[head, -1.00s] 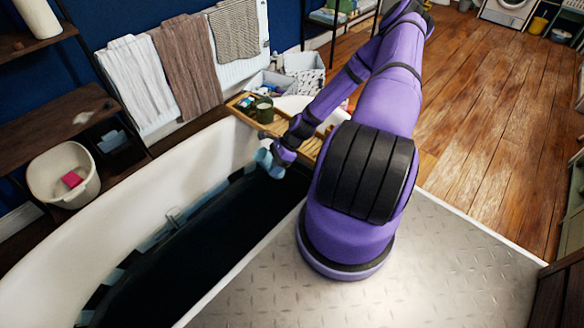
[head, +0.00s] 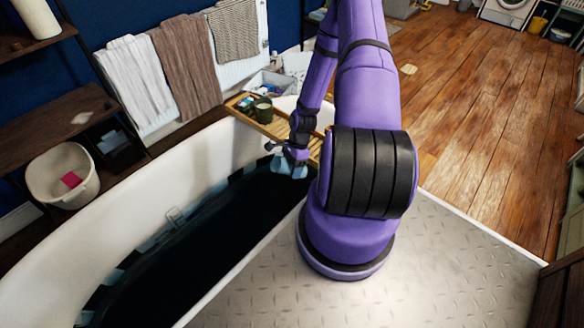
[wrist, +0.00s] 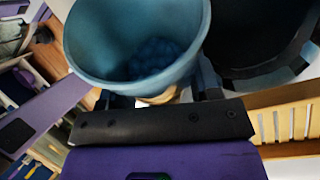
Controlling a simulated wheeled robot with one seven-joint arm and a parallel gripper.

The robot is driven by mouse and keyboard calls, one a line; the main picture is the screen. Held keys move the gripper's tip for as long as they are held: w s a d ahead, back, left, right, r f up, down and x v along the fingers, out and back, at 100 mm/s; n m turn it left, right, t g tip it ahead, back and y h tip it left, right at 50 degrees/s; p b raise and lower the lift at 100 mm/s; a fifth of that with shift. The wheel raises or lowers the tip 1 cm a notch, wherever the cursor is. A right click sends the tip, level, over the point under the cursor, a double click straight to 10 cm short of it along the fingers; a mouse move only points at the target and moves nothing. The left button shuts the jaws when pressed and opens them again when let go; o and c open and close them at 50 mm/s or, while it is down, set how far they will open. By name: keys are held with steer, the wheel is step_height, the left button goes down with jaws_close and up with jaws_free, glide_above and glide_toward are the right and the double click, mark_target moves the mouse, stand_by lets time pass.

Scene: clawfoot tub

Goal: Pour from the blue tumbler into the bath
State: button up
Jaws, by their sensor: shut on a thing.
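The blue tumbler (head: 291,168) is held by my gripper (head: 287,153) over the far end of the bath (head: 75,258), close to the wooden tray. In the wrist view the tumbler (wrist: 85,50) fills the upper middle, its wide mouth towards the camera, with small dark blue pieces (wrist: 152,58) lying inside. My gripper (wrist: 155,92) is shut on its side; the fingertips are partly hidden behind the tumbler. The bath has white walls and a very dark inside. The tumbler's exact tilt is hard to tell.
A wooden tray (head: 238,105) lies across the bath's far end with a dark green cup (head: 263,110) on it. Towels (head: 140,80) hang behind the bath. A shelf with a cream basin (head: 55,185) stands at left. The bath's nearer middle is clear.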

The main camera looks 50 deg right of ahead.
steer(key=shift+g+h, duration=0.8)
steer(key=shift+h, duration=0.6)
steer(key=shift+h, duration=0.3)
steer(key=shift+f+m, duration=0.3)
steer(key=shift+f, duration=0.25)
steer(key=shift+w+x, duration=0.15)
steer(key=shift+x, duration=0.6)
steer(key=shift+w+x, duration=0.15)
steer(key=shift+x, duration=0.55)
steer(key=shift+w+r+g+h, duration=0.1)
steer(key=shift+r+g+h, duration=0.15)
steer(key=shift+g+h, duration=0.15)
steer(key=shift+r+g+h, duration=0.6)
steer(key=shift+r+h, duration=0.05)
steer(key=shift+h, duration=0.25)
